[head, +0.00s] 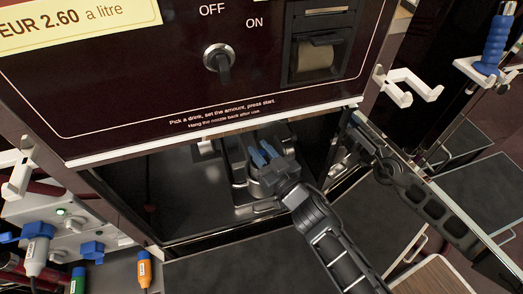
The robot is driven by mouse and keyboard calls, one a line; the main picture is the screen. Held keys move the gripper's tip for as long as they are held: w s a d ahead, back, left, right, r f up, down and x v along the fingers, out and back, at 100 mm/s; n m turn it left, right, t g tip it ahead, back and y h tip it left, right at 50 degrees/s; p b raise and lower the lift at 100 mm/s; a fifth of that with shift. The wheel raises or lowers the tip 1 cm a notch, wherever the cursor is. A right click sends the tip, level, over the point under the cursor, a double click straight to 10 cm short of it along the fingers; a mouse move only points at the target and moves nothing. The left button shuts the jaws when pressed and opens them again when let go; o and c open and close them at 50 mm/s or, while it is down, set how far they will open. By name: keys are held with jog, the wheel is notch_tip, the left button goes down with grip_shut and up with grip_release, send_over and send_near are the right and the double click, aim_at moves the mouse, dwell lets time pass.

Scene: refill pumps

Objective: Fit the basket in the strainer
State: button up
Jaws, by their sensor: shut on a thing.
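My gripper (263,153), with blue fingertips, reaches down into the open bay under the dark red pump panel. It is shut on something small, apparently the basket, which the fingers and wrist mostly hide. The grey metal strainer housing (240,174) stands in the bay, right below and beside the fingertips. I cannot tell whether the basket is inside the strainer or just above it.
The panel with its switch (217,58) overhangs the bay. The bay floor (190,205) is clear on the left. White hooks (400,86) stick out at the right, and a white box (75,232) with nozzles is at lower left.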

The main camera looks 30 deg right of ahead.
jog(key=shift+f, duration=0.4)
jog(key=o, duration=0.9)
jog(key=shift+s+d+p, duration=0.15)
jog(key=shift+s+p, duration=0.05)
jog(key=shift+s, duration=1.75)
jog(key=shift+s+d+p, duration=0.1)
jog(key=shift+s+p, duration=0.05)
jog(key=shift+s, duration=1.8)
